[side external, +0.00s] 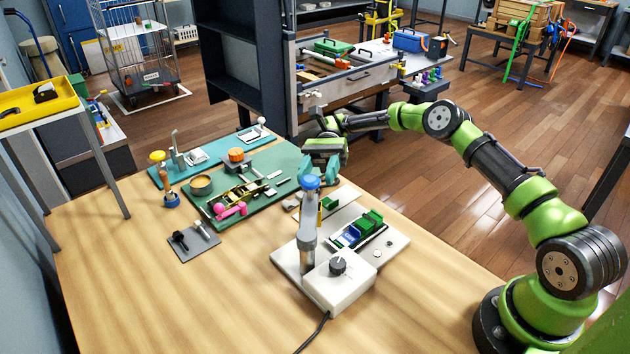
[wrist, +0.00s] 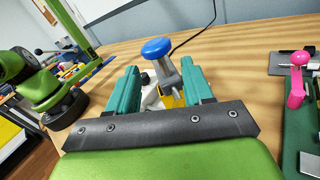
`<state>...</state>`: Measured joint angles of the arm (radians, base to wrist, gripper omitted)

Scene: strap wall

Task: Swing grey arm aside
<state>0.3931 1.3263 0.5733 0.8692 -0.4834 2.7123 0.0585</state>
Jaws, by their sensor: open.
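The grey arm (side external: 308,235) is part of a white bench device (side external: 392,246) and carries a blue knob (side external: 311,183) on its end. In the wrist view the blue knob (wrist: 158,48) and the grey arm (wrist: 168,75) show between and beyond my teal fingers. My gripper (side external: 318,175) is open and empty, close behind the blue knob in the side view. In the wrist view its fingers (wrist: 158,70) stand apart on either side of the line to the knob. I cannot tell whether either finger touches the arm.
The white control box (side external: 340,285) has a black dial and a cable. Green and blue blocks (side external: 357,229) sit on the device. A green mat (side external: 262,196) with a pink-handled tool (side external: 232,210) and other parts lies to the left. The front left of the wooden table (side external: 150,290) is clear.

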